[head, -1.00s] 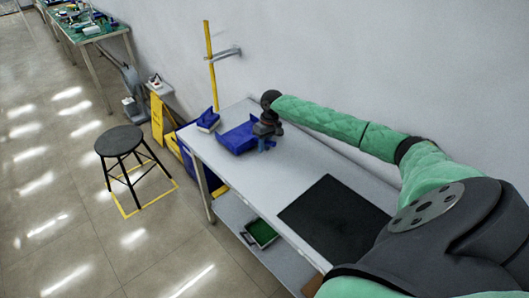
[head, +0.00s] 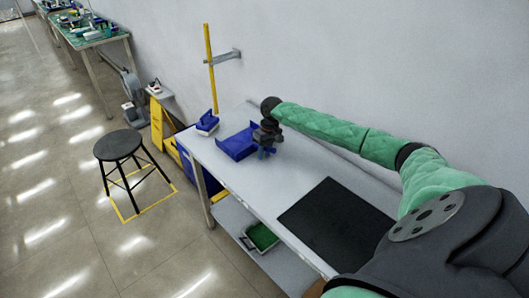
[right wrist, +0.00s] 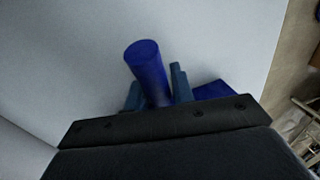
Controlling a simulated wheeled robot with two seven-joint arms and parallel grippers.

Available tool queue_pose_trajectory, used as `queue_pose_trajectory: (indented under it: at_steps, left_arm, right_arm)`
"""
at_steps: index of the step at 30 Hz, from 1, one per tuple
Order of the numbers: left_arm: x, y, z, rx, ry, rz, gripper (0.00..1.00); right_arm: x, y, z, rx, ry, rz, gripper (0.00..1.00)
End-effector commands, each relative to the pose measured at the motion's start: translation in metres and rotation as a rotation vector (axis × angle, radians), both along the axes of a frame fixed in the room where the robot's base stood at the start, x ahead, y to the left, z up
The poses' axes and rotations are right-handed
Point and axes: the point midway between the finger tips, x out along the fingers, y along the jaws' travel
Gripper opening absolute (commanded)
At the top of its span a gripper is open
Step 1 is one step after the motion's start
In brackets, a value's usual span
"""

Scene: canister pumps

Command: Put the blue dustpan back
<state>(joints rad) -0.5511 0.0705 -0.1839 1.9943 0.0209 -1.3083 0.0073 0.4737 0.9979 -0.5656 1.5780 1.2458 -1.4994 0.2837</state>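The blue dustpan (head: 236,143) lies on the far part of the grey table (head: 240,180), its pan to the left of my right gripper (head: 266,152). In the right wrist view its round blue handle (right wrist: 147,65) stands between the blue fingers of my right gripper (right wrist: 155,92). The fingers appear to press on both sides of the handle. Part of the pan (right wrist: 213,90) shows behind the gripper body; the rest is hidden. My left gripper is not in view.
A blue and white object (head: 207,123) sits at the table's far left corner. A yellow post (head: 210,68) stands behind it with a grey wall bracket (head: 228,57). A black mat (head: 337,220) covers the near table. A black stool (head: 117,145) stands left.

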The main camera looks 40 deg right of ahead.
Motion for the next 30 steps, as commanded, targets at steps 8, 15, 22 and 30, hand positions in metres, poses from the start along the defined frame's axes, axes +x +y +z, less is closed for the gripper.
queue_pose_trajectory:
  at_steps: [8,15,22,30]
  left_arm:
    - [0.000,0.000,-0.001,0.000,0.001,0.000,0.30]
    - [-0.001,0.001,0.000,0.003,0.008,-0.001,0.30]
    - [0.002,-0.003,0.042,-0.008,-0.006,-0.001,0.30]
    - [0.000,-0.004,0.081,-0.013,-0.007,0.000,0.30]
  right_arm:
    - [0.000,0.000,0.000,0.000,0.000,0.000,0.41]
    - [0.000,-0.002,0.008,-0.001,-0.001,0.000,0.41]
    - [0.001,-0.009,0.046,-0.001,-0.004,0.000,0.41]
    - [0.000,-0.018,0.094,-0.001,-0.002,0.000,0.41]
